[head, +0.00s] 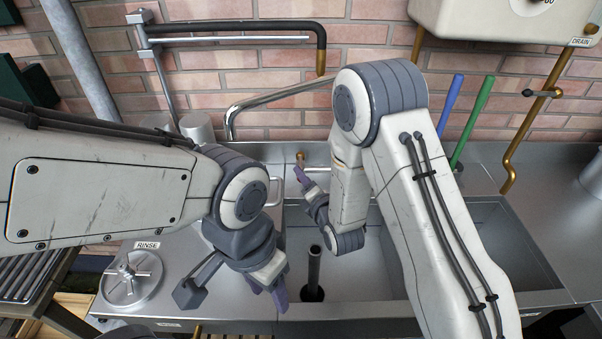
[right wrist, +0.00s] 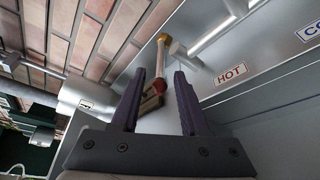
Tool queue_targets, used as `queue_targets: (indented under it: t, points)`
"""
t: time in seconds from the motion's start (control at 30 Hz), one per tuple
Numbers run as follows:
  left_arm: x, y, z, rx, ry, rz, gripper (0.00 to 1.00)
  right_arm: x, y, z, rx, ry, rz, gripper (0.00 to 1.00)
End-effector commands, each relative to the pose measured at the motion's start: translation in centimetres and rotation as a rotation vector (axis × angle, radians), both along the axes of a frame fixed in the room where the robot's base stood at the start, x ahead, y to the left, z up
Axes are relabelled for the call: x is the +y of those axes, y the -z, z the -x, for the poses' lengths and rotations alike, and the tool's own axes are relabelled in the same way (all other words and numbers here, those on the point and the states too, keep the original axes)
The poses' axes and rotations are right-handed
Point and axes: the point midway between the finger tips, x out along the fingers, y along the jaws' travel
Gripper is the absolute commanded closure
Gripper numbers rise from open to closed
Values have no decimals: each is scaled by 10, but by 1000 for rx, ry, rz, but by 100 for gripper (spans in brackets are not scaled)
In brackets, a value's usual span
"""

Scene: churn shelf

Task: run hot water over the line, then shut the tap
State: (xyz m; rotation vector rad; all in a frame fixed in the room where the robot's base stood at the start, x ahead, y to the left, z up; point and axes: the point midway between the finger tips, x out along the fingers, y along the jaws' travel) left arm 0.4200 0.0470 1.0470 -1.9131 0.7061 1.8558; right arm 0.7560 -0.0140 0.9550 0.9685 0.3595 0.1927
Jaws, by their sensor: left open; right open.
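In the right wrist view a red-and-brass fitting (right wrist: 153,88) shows between the fingers of my right gripper (right wrist: 157,92), which is open. I cannot tell whether the fingers touch it. A HOT label (right wrist: 231,74) is on the steel to the right. In the head view my right gripper (head: 308,190) is at the sink's back edge, partly hidden by its arm. A chrome pipe (head: 240,107) bends down at the back wall; its far end is hidden. My left gripper (head: 268,284) is open and empty over the counter by the sink's left edge. No water stream is visible.
The sink (head: 350,285) holds a dark upright pipe (head: 313,268). A round lid (head: 132,280) sits by a RINSE label (head: 147,245). Blue (head: 450,105) and green (head: 474,120) rods stand at the back right, near a brass drain pipe (head: 530,128). A black-sleeved pipe (head: 235,27) hangs above.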

Motion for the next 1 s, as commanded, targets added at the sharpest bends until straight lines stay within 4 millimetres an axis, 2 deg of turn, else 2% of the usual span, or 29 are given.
queue_targets:
  t: [0.2, 0.57, 0.6, 0.67, 0.7, 0.73, 1.0]
  points:
    - [0, -7, 0, 0, 0, 0, 50, 8, 5, -24, 0, 0, 0, 55]
    - [0, -7, 0, 1, 0, -1, 50, 10, 7, -29, 1, -1, 0, 55]
    - [0, -7, 0, 1, 0, -1, 50, 10, 7, -29, 1, -1, 0, 59]
    - [0, -7, 0, 1, 0, -1, 50, 10, 7, -29, 1, -1, 0, 82]
    - [0, -7, 0, 1, 0, -1, 50, 10, 7, -29, 1, -1, 0, 97]
    - [0, -7, 0, 1, 0, -1, 50, 10, 7, -29, 1, -1, 0, 100]
    - [0, -7, 0, 1, 0, -1, 50, 10, 7, -29, 1, 0, 0, 100]
